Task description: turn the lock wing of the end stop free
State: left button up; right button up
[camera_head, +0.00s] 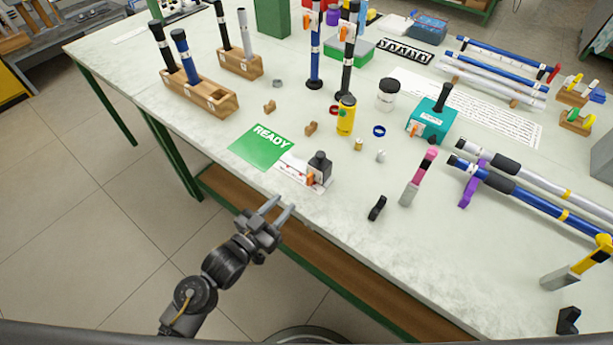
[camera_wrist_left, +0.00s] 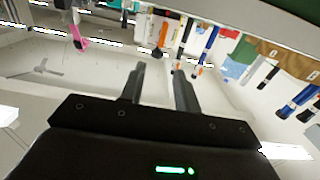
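What looks like the end stop is a dark grey block (camera_head: 319,164) with a black top, standing upright on a white marked strip (camera_head: 296,172) near the table's front edge. A small orange wing (camera_head: 311,179) sits low on its front left side. Its exact angle is too small to tell. My left gripper (camera_head: 280,205) is in front of the table edge, below and left of the block, apart from it. Its fingers are spread and empty. They also show apart in the left wrist view (camera_wrist_left: 159,82), where I cannot pick out the block surely. My right gripper is not in view.
A green READY card (camera_head: 261,146) lies left of the strip. A yellow cylinder (camera_head: 346,116) and a teal device (camera_head: 432,121) stand behind. Wooden racks (camera_head: 200,95) hold rods at the back left.

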aim_at(308, 178)
pick_arm(q)
jog(key=p+x, duration=0.2)
jog(key=x, duration=0.8)
jog(key=shift+w+d, duration=0.2)
jog(key=shift+w, duration=0.15)
grip_shut()
jog(key=shift+d, duration=0.15)
